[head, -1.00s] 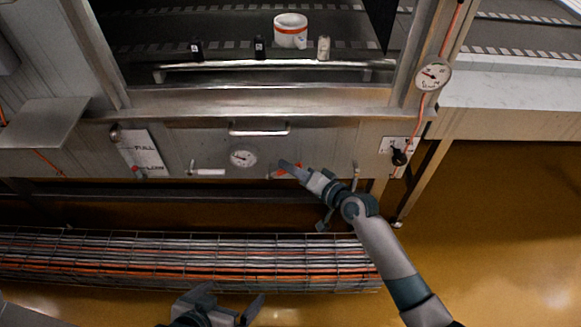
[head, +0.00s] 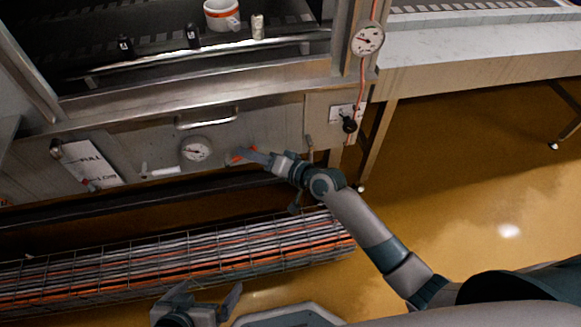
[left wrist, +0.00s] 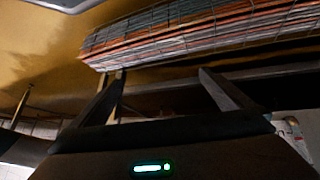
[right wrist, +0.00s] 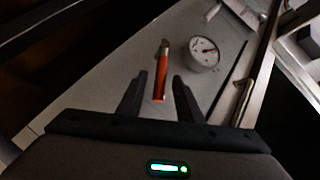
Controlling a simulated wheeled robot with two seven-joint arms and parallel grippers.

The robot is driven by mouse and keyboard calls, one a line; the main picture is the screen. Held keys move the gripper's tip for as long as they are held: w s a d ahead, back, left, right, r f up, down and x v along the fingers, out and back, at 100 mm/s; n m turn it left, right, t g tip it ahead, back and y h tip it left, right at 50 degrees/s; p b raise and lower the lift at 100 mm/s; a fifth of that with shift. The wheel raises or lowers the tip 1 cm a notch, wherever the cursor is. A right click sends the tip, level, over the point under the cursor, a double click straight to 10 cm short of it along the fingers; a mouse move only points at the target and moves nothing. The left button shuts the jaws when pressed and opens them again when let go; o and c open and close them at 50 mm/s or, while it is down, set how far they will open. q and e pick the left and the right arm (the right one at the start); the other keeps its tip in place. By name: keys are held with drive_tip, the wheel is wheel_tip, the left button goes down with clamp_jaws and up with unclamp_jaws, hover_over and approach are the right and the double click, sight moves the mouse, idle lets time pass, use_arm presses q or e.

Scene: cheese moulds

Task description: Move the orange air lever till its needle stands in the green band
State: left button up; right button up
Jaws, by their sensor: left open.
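The orange air lever (head: 240,155) is on the metal front panel, right of a round white gauge (head: 196,149). It also shows in the right wrist view (right wrist: 161,82), lying between the fingers of my right gripper, with the gauge (right wrist: 204,52) beyond it to the right. My right gripper (head: 258,157) is at the lever; its fingers (right wrist: 160,85) stand apart on either side of it, with gaps visible. The gauge's needle shows, but a green band is too small to make out. My left gripper (head: 208,293) is open and empty, low in front of the cable tray.
A wire cable tray (head: 170,268) runs along below the panel. A white-handled lever (head: 163,172) is left of the gauge. A second gauge (head: 367,39) and a black knob (head: 349,125) are to the right. A handle bar (head: 206,117) sits above. Open floor lies right.

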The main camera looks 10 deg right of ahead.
use_arm(q)
drive_tip(key=shift+s+a+f+g+y+p, duration=0.2)
drive_tip(key=shift+a+g+p, duration=0.1)
drive_tip(key=shift+a, duration=0.15)
drive_tip(key=shift+s+a+f+g+y+p, duration=0.15)
drive_tip(key=shift+a+g+y+p, duration=0.1)
drive_tip(key=shift+a, duration=0.15)
use_arm(e)
drive_tip(key=v, duration=1.5)
use_arm(q)
drive_tip(key=shift+s+d, duration=0.1)
drive_tip(key=shift+s, duration=0.05)
use_arm(e)
drive_tip(key=shift+f, duration=0.15)
